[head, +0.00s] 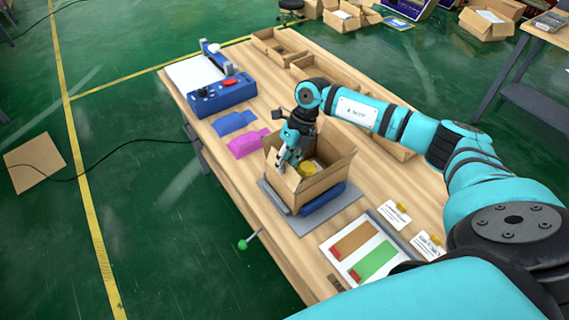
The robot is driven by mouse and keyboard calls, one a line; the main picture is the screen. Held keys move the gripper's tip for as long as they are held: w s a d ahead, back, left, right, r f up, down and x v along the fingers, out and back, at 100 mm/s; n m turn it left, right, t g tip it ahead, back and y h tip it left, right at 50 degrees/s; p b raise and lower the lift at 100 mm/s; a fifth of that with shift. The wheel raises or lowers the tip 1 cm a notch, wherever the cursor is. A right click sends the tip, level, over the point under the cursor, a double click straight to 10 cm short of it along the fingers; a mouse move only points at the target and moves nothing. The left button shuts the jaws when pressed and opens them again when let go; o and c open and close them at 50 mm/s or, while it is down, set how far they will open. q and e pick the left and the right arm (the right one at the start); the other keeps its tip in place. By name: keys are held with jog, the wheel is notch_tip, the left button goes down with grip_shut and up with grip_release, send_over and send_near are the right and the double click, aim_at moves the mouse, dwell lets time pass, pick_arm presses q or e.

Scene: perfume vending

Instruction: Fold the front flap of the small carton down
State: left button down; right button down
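The small carton (318,187) stands open on a grey plate (296,222) in the middle of the table. A yellow item (307,168) shows inside it. Its right-hand flap stands raised and tilts outward. My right gripper (285,160) points down at the carton's left side, at or just inside the upper edge. I cannot tell whether it touches the cardboard. Its fingers are small and partly merge with the carton, so their opening is unclear. The flap by the gripper is partly hidden. My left gripper is out of view.
A blue device (222,95) with a red part stands at the far left of the table. Blue (233,122) and pink (247,143) flat pieces lie left of the carton. Open trays (280,47) stand behind. A panel with brown and green strips (362,250) and cards lies nearer.

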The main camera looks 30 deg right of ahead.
jog(key=shift+d+f+y+b, duration=0.2)
jog(key=shift+y+b, duration=0.1)
jog(key=shift+b, duration=0.45)
jog(key=y+b, duration=0.1)
jog(key=b, duration=0.2)
jog(key=d+f+y+b, duration=0.1)
jog(key=y+b, duration=0.1)
jog(key=b, duration=0.1)
jog(key=y+b, duration=0.2)
jog(key=b, duration=0.1)
jog(key=shift+w+d+f, duration=0.1)
jog(key=shift+d+f, duration=0.1)
jog(key=shift+d, duration=0.1)
jog(key=shift+d+r+y+b, duration=0.1)
jog(key=shift+y+b, duration=0.6)
jog(key=shift+b, duration=0.1)
jog(key=c, duration=1.5)
grip_release()
jog(key=shift+g, duration=0.3)
jog(key=shift+c, duration=0.2)
jog(key=s+v, duration=0.1)
jog(key=v, duration=1.1)
jog(key=shift+w, duration=0.45)
